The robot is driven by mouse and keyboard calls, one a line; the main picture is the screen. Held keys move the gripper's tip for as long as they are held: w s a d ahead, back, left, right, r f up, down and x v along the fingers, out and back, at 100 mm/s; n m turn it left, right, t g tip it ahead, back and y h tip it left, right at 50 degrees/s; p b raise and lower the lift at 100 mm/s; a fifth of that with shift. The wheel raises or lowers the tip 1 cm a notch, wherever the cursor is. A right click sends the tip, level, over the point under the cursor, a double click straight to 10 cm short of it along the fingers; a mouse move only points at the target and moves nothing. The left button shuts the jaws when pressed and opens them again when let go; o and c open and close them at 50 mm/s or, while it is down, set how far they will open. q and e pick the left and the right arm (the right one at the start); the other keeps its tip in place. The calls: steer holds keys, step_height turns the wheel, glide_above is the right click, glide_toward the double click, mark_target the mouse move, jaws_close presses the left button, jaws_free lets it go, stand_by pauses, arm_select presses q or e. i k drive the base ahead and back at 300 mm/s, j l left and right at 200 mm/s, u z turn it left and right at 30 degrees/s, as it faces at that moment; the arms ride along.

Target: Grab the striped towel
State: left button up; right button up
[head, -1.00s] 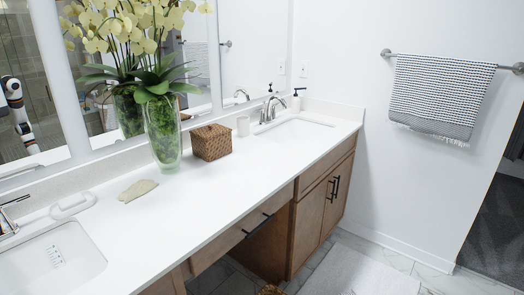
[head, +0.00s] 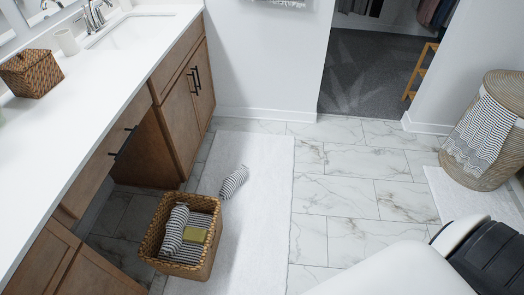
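Striped cloths show in several places. A rolled striped towel (head: 234,182) lies on the white bath mat, just above and right of a wicker basket (head: 152,228). In the basket are another rolled striped towel (head: 174,230) and a flat striped cloth (head: 205,220) with a yellowish-green block on it. A larger striped towel (head: 482,139) hangs out over the side of a round wicker hamper at the right. Only the fringe of the wall-bar towel (head: 284,2) shows at the top edge. Neither of my grippers is in view.
The white counter (head: 75,115) and its wooden cabinets (head: 184,113) line the left side. A doorway with dark carpet (head: 375,85) opens at the back. Marble floor tiles (head: 355,185) are clear between the bath mat (head: 265,235) and the hamper.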

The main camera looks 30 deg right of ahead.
mark_target(237, 178)
steer(key=z, duration=0.55)
steer(key=u, duration=0.3)
steer(key=i+l+u, duration=0.2)
steer(key=u, duration=0.15)
steer(key=i+l+u, duration=0.15)
steer(key=l+u, duration=0.2)
steer(key=i+l+u, duration=0.1)
steer(key=l+u, duration=0.25)
steer(key=j, duration=0.1)
